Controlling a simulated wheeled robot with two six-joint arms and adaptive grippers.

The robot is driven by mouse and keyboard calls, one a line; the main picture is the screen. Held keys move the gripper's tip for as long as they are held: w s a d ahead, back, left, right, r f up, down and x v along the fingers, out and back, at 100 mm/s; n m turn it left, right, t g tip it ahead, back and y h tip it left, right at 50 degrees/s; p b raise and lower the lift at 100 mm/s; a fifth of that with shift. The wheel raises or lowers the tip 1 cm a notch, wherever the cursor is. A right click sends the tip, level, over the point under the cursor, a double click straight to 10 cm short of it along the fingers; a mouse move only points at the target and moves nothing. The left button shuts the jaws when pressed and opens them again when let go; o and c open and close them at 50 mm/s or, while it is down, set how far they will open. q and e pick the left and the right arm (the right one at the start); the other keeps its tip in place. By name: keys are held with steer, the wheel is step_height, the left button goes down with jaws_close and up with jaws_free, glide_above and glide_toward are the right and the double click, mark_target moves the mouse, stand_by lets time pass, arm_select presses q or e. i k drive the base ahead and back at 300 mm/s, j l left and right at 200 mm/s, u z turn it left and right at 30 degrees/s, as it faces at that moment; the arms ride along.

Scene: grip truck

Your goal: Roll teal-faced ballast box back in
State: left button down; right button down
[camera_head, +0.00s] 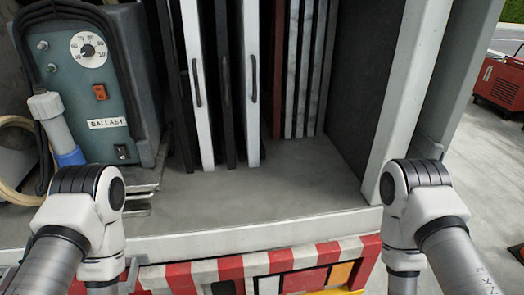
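The ballast box (95,95) has a teal face with a round dial, a red switch, a black switch and a BALLAST label. It stands upright at the left of the truck compartment, close to the front edge of the grey floor (260,195). Metal rails (142,190) show at its lower right. My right arm is at the compartment's right post. Both arms point down, and their grippers are below the picture, so their fingers are not seen.
Upright panels with black handles (225,80) stand in slots behind the floor. The floor right of the box is clear. A hose (18,160) and a grey-and-blue plug (57,130) are at the left. A red-and-white striped edge (230,268) runs below. A red machine (500,83) stands outside right.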

mark_target(48, 37)
steer(key=u, duration=1.1)
